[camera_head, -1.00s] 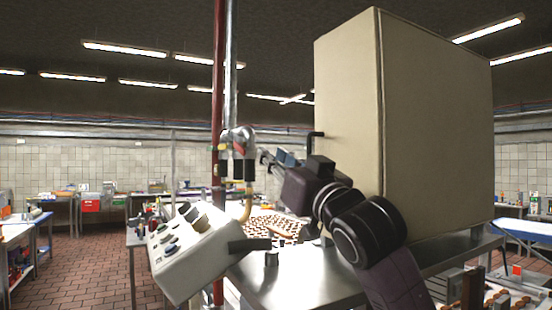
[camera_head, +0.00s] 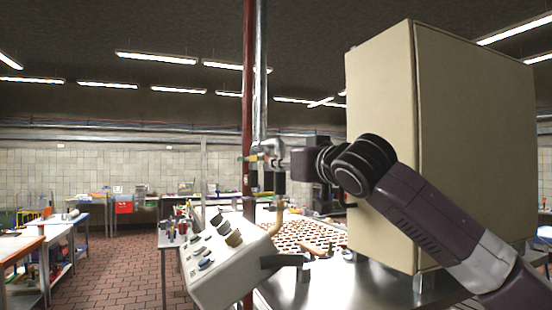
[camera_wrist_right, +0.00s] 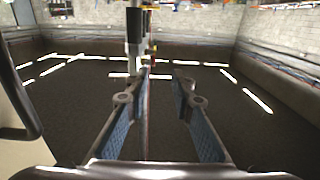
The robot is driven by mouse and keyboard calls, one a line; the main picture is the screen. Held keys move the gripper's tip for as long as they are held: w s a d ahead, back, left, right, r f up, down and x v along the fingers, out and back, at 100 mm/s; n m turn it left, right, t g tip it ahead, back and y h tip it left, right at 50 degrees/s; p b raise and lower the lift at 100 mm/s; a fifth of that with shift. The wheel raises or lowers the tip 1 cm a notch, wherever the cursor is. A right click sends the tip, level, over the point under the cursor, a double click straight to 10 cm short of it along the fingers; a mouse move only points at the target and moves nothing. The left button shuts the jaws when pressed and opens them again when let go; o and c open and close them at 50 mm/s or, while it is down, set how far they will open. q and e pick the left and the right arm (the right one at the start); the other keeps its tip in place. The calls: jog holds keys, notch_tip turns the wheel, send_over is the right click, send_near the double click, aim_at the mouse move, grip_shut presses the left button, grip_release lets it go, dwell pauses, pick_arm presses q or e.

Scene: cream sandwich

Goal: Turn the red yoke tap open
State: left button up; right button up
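The tap fitting (camera_head: 258,160) sits on the vertical pipes, with a yellow part on its left and black sleeves below. Its red yoke cannot be made out clearly; my right gripper covers much of that side. My right gripper (camera_head: 277,156) reaches in from the right at the height of the fitting. In the right wrist view its two blue-padded fingers (camera_wrist_right: 164,76) are apart with nothing clearly held between them. A black sleeve (camera_wrist_right: 134,22) of the fitting shows there beyond the left finger. Contact cannot be told. My left gripper is out of view.
A red pipe (camera_head: 248,100) and a silver pipe (camera_head: 261,80) rise beside the fitting. A white panel with knobs (camera_head: 225,270) stands below. A large beige cabinet (camera_head: 385,120) stands close to my arm, above a steel table (camera_head: 330,285) with brown rounds (camera_head: 300,235).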

jog(key=p+x, duration=0.1)
jog(key=x, duration=0.1)
jog(key=d+p+x, duration=0.1)
jog(key=p+x, duration=0.1)
jog(key=x, duration=0.1)
jog(key=p+x, duration=0.2)
jog(key=x, duration=0.1)
jog(key=shift+w+d, duration=0.15)
jog(key=shift+c, duration=0.2)
grip_shut()
